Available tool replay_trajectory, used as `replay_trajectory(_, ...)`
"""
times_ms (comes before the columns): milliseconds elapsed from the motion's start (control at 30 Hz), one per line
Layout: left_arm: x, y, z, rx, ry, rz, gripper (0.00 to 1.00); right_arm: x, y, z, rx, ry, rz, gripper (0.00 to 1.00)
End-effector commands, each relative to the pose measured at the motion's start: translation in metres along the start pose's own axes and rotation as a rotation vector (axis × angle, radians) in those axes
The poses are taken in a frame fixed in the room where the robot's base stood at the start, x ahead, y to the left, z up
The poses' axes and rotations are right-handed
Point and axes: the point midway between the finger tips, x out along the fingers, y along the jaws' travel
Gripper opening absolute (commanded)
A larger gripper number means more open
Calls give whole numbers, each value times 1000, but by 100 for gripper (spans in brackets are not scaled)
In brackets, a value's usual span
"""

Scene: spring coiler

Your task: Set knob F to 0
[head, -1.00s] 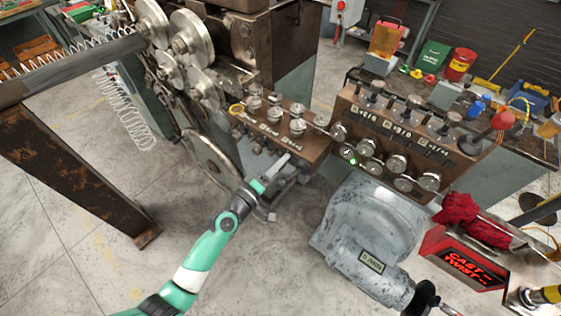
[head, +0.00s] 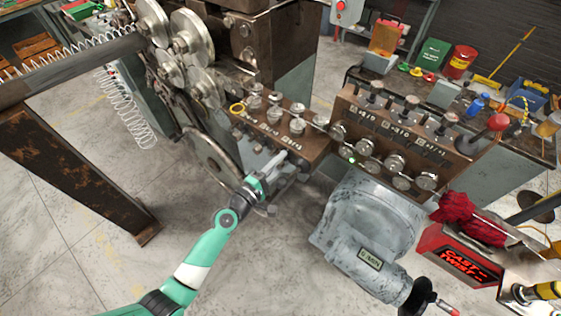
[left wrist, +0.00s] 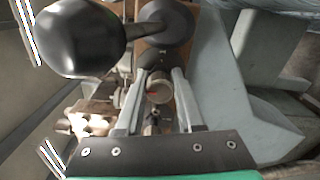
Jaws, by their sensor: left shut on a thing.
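My left gripper (head: 281,161) reaches the front of the brown knob block (head: 318,143) on the coiler in the head view. The gripper is shut on this knob. The fingers hide most of the knob in the head view. I cannot read its letter or setting.
Several metal rollers (head: 297,125) stand on the block just above the gripper. A second block (head: 410,128) with rollers and levers is to the right. A grey motor (head: 370,225) stands below it. In the left wrist view a large black ball (left wrist: 80,38) hangs close by.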

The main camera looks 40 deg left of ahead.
Motion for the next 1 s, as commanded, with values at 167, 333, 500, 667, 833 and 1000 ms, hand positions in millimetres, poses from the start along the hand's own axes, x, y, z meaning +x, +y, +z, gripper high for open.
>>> replay_trajectory(167, 0, 0, 0, -4, 0, 1, 0, 0, 0, 0, 0, 0, 0, 50)
replay_trajectory(333, 0, 0, 0, -4, 0, 1, 40, 0, 0, 0, 0, 0, 0, 50)
replay_trajectory(500, 0, 0, 0, -3, 0, 1, 49, 0, 0, 0, 0, 0, 0, 50)
replay_trajectory(667, 0, 0, 0, -2, 0, 0, 49, 0, 0, 0, 0, 0, 0, 50)
replay_trajectory(833, -16, 0, 0, -3, 1, -1, 49, 2, 0, -2, 0, 0, 0, 50)
replay_trajectory(1000, -55, -1, -1, -4, 2, -1, 49, 3, 0, -2, 0, 0, 0, 50)
